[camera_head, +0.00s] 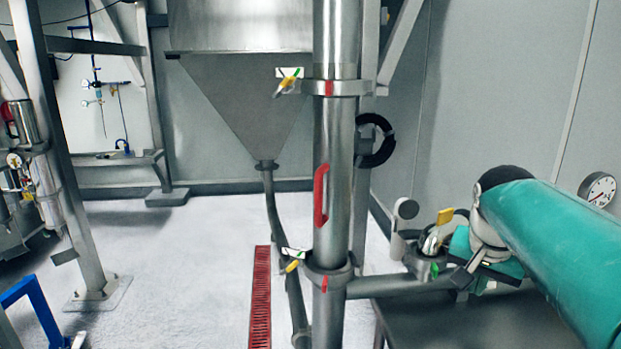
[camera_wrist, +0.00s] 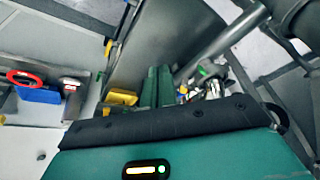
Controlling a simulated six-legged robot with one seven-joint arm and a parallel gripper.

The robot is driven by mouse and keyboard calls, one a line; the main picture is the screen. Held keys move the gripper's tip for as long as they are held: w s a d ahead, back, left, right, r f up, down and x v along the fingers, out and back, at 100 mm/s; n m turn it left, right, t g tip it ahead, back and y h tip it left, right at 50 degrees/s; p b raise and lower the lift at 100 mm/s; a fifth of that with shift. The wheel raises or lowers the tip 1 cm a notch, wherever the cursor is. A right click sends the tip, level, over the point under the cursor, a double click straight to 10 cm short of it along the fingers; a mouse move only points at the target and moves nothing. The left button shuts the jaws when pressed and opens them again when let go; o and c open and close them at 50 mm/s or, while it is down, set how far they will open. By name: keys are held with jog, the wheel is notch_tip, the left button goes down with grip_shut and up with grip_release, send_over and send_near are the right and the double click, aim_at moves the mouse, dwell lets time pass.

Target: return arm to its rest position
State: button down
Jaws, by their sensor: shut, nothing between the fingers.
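My arm (camera_head: 570,250) is teal and reaches in from the right edge of the head view, ending in a dark cap and grey joint beside a metal fitting with a yellow handle (camera_head: 445,216). In the wrist view my gripper (camera_wrist: 157,88) shows as two green fingers side by side beyond the black-edged teal wrist housing. It is shut and empty. Its tips lie near a cluttered metal fitting (camera_wrist: 205,85); whether they touch it I cannot tell.
A vertical steel pipe (camera_head: 335,130) with red-marked clamps stands left of my arm. A grey hopper (camera_head: 240,100) is behind it. A dark table (camera_head: 440,320) is below my arm, and a gauge (camera_head: 598,189) is on the right wall.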

jog(key=s+a+f+n+t+y, duration=0.2)
jog(key=s+a+f+n, duration=0.6)
jog(key=s+a, duration=0.6)
jog(key=shift+f, duration=0.5)
